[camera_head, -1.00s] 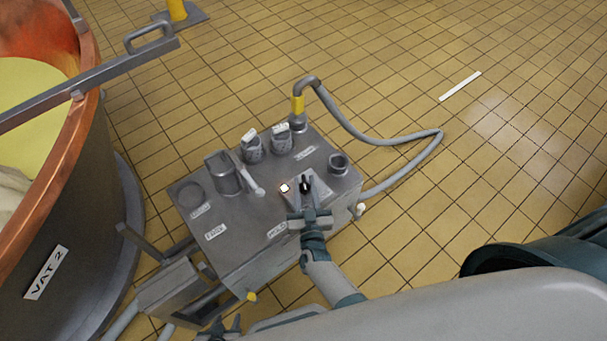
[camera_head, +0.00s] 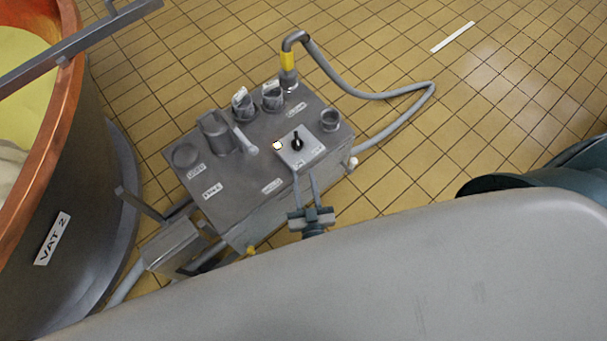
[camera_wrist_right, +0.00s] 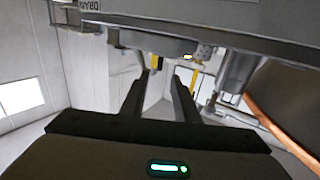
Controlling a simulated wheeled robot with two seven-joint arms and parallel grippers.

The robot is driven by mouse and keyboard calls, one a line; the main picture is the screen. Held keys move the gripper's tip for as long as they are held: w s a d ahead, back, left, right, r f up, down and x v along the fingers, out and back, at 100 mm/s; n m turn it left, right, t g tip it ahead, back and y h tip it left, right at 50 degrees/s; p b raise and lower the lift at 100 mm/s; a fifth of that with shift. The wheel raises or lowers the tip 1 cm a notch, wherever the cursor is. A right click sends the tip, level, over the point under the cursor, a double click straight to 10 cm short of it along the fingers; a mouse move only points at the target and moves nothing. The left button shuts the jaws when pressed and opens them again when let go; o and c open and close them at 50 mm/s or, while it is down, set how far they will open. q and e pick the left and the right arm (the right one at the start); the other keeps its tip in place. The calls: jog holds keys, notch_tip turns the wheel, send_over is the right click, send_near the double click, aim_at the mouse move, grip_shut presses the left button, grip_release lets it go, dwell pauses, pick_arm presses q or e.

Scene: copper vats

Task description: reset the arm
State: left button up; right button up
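My right gripper (camera_head: 305,173) is at the front edge of the grey metal console (camera_head: 235,178) in the head view. In the right wrist view the gripper (camera_wrist_right: 158,82) shows two spread fingers, below the underside of a grey body labelled DRAIN (camera_wrist_right: 89,4). My left gripper is not in view.
A copper-rimmed vat (camera_head: 62,115) marked VAT 2 stands at the left. A grey hose (camera_head: 405,92) with a yellow collar loops right from the console. Cups (camera_head: 272,97) and a lit white button (camera_head: 277,146) are on its top.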

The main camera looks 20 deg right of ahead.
dwell(0.6)
jog(key=s+a+f+n+g+y, duration=0.2)
jog(key=s+f+n+g+y, duration=0.3)
jog(key=f, duration=0.8)
jog(key=s+d+f+g, duration=0.4)
jog(key=s+f+g, duration=0.1)
jog(key=s+f, duration=0.4)
jog(key=shift+s+d+f, duration=0.3)
jog(key=shift+s+d, duration=0.05)
jog(key=shift+s, duration=0.5)
